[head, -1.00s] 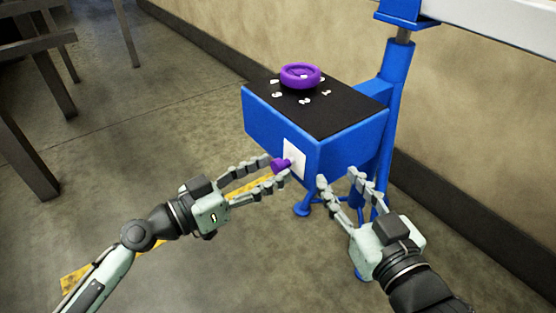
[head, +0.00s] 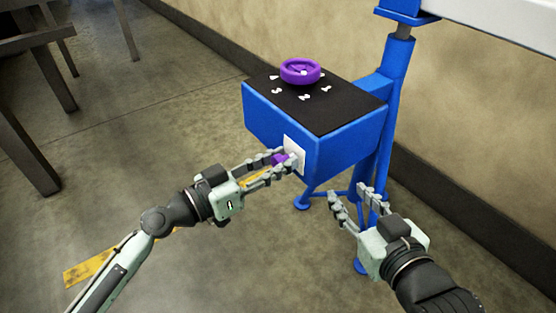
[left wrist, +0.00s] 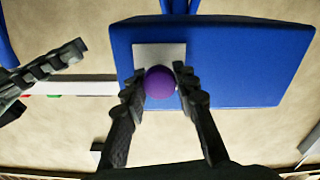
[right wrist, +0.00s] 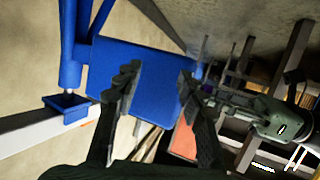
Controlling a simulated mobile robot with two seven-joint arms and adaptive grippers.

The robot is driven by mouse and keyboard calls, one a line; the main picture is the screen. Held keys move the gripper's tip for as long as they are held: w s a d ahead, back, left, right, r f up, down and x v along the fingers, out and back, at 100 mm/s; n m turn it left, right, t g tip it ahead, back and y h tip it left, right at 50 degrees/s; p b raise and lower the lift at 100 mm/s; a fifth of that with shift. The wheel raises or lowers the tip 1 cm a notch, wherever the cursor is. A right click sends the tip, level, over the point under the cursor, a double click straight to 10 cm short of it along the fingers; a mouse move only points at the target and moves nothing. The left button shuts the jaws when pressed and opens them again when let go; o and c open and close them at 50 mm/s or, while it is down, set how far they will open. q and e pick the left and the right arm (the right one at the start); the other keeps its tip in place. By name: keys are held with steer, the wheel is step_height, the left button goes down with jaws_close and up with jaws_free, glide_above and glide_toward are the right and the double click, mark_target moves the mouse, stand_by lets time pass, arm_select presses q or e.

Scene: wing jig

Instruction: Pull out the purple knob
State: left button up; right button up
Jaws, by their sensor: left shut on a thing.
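The purple knob (head: 281,158) sticks out of a white plate (head: 295,152) on the side face of the blue box (head: 340,150). My left gripper (head: 288,162) is shut on the knob, a finger on each side, and partly hides it in the head view. In the left wrist view the round knob (left wrist: 160,82) sits between the two fingertips, in front of the white plate (left wrist: 150,54). My right gripper (head: 352,192) is open and empty, apart from the box, below its right part. Its spread fingers also show in the right wrist view (right wrist: 160,80).
A purple dial wheel (head: 300,71) lies on the box's black top (head: 320,108), with white marks around it. A blue post (head: 392,110) stands behind the box on the right. Dark metal frames (head: 35,120) stand at the far left. Open floor surrounds the left arm.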

mark_target(275, 164)
arm_select(q)
jaws_close()
steer(key=shift+a, duration=0.1)
steer(key=shift+b+v, duration=0.8)
arm_select(e)
steer(key=a+r+t, duration=0.1)
steer(key=r, duration=0.1)
steer(key=a+r+t+y, duration=0.1)
steer(key=r, duration=0.1)
steer(key=a+r+t+y, duration=0.1)
steer(key=shift+w+a+r, duration=0.2)
steer(key=shift+w+r, duration=0.05)
steer(key=shift+r, duration=0.15)
arm_select(q)
steer(key=shift+s+a+b, duration=0.5)
steer(key=shift+a+b, duration=0.05)
arm_select(e)
step_height(275, 164, up, 7)
steer(key=s+a+t+y, duration=0.1)
steer(key=a+t+y, duration=0.1)
steer(key=t, duration=0.1)
steer(key=shift+s, duration=0.35)
arm_select(q)
steer(key=o, duration=0.9)
jaws_free()
steer(key=shift+s+a, duration=0.1)
steer(key=shift+a, duration=0.05)
arm_select(e)
steer(key=shift+s+a, duration=0.1)
